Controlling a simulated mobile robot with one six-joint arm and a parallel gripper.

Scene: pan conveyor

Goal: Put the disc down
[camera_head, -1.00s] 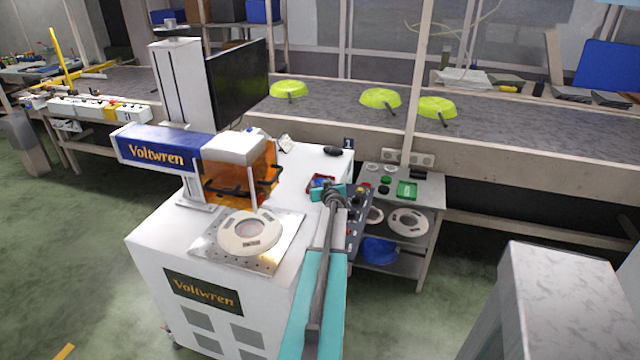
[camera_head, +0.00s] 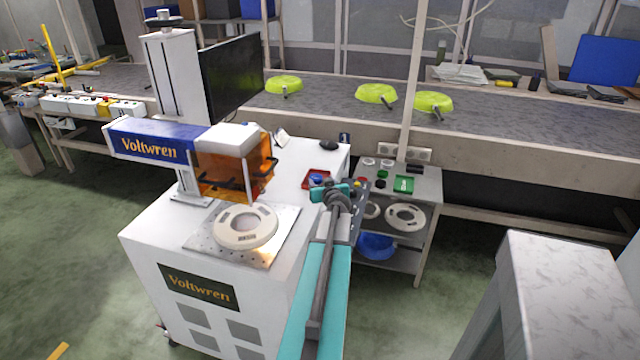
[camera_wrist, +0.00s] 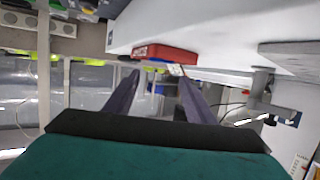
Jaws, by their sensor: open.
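A small blue disc-like piece (camera_head: 316,180) lies in the red tray (camera_head: 325,172) on top of the white machine cabinet. In the head view my gripper (camera_head: 326,194) is just in front of the tray and hides part of it. In the wrist view my gripper (camera_wrist: 158,80) is open, with its two dark fingers apart and nothing visible between them. The red tray also shows there (camera_wrist: 165,52), beyond the fingertips.
A white ring (camera_head: 246,227) lies on the machine's metal plate (camera_head: 222,246). Several small white, green and black pieces stand on the side trolley (camera_head: 425,180). A monitor (camera_head: 232,78) stands behind the machine. Lime-green pans (camera_head: 376,94) sit on the conveyor.

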